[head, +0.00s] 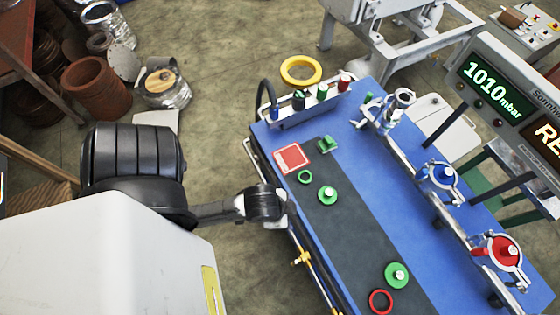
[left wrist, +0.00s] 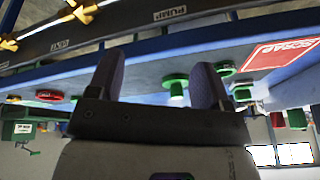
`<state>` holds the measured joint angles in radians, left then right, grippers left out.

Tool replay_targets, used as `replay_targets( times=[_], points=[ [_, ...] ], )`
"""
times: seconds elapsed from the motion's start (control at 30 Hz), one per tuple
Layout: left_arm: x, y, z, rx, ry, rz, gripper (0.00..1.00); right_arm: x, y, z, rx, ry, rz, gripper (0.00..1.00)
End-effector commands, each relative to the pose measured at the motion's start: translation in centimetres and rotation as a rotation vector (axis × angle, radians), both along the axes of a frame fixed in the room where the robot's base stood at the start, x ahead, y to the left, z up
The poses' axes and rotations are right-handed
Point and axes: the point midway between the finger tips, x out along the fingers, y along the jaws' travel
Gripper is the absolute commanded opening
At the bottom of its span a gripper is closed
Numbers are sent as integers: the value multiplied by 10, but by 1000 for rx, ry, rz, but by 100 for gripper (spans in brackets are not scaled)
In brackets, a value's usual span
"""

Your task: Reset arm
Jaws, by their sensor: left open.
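My left arm comes in from the left in the head view and ends at a black wrist by the left edge of the blue workbench (head: 385,190). Its fingers are not clear there. In the left wrist view my left gripper (left wrist: 158,72) has two dark fingers standing wide apart, with nothing between them held. A green flanged part (left wrist: 175,82) shows behind the gap, and the red SCRAP square (left wrist: 283,53) is to the right. My right gripper is in neither view.
Green parts (head: 327,195) (head: 397,275), a green ring (head: 305,176) and a red ring (head: 380,301) lie on the dark mat. Blue (head: 443,175) and red (head: 503,252) clamped fittings line the bench's right side. A yellow ring (head: 300,70) is at the back. Pressure display (head: 495,90) reads 1010 mbar.

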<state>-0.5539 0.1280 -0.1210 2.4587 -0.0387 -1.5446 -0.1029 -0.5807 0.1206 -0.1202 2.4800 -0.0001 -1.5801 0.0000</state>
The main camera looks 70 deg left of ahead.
Motion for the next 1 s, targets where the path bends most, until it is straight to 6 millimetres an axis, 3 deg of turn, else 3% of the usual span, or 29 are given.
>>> replay_targets(
  times=[0.2, 0.63, 0.87, 1.0],
  points=[
    [-16, -7, 1, -74, 47, 90, 72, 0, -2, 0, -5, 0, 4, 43],
    [-16, -7, 7, -75, 47, 93, 72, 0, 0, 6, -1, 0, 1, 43],
    [-15, -7, 40, -74, 47, 92, 72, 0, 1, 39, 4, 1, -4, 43],
    [-15, -7, 76, -74, 47, 92, 72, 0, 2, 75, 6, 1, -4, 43]
  ],
)
